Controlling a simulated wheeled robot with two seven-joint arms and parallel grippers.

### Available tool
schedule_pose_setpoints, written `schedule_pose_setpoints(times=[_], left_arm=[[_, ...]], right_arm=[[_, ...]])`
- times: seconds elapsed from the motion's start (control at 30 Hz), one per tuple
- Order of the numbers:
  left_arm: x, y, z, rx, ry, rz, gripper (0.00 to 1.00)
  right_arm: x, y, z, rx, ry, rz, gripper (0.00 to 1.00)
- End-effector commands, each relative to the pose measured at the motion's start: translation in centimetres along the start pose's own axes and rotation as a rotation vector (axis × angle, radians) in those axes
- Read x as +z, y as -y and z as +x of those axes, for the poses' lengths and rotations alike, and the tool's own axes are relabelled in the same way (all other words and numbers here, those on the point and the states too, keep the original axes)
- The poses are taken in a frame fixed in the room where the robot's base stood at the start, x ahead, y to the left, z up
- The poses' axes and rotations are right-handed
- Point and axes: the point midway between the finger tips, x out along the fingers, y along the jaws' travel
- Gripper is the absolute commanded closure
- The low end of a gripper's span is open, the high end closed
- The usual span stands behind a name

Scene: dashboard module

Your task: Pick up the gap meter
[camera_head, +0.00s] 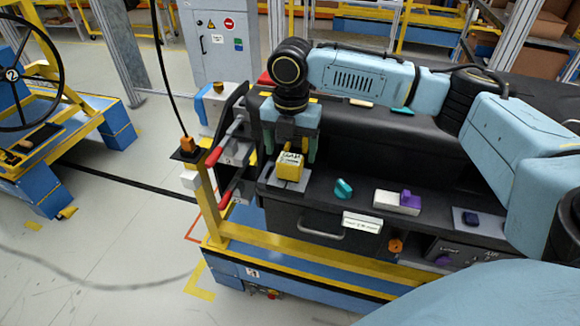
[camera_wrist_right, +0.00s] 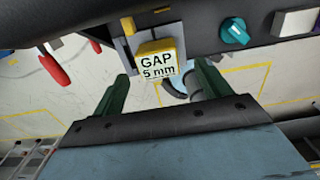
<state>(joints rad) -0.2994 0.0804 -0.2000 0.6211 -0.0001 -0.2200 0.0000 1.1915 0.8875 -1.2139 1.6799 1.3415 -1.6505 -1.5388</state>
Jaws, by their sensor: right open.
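The gap meter (camera_head: 289,166) is a small yellow block with a white label, sitting on a grey plate at the left end of the black dashboard module's ledge. In the right wrist view the gap meter (camera_wrist_right: 157,60) shows its label reading "GAP 5 mm". My right gripper (camera_head: 291,150) is open and points down over the gap meter, with its green fingers on either side of it in the head view. In the right wrist view the open fingers of my right gripper (camera_wrist_right: 164,84) show apart, with the meter between and beyond them. My left gripper is not in view.
Red-handled levers (camera_head: 225,143) stand left of the module. A yellow and blue frame (camera_head: 330,265) carries it.

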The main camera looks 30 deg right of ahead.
Motion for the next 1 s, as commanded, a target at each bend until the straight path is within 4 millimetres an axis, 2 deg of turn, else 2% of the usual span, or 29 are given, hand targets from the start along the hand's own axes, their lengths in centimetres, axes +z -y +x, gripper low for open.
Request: schedule_pose_setpoints(times=[0.23,0.37,0.57,1.0], left_arm=[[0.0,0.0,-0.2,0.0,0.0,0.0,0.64],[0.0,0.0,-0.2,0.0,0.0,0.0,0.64],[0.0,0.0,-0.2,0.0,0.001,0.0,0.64],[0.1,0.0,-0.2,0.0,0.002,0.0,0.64]], right_arm=[[0.2,-0.2,3.7,-0.003,-0.001,0.0,0.24],[0.2,-0.2,4.4,-0.002,0.0,-0.001,0.24],[0.2,-0.2,4.4,-0.001,0.0,-0.001,0.24],[0.2,-0.2,4.3,0.0,0.001,-0.001,0.8]])
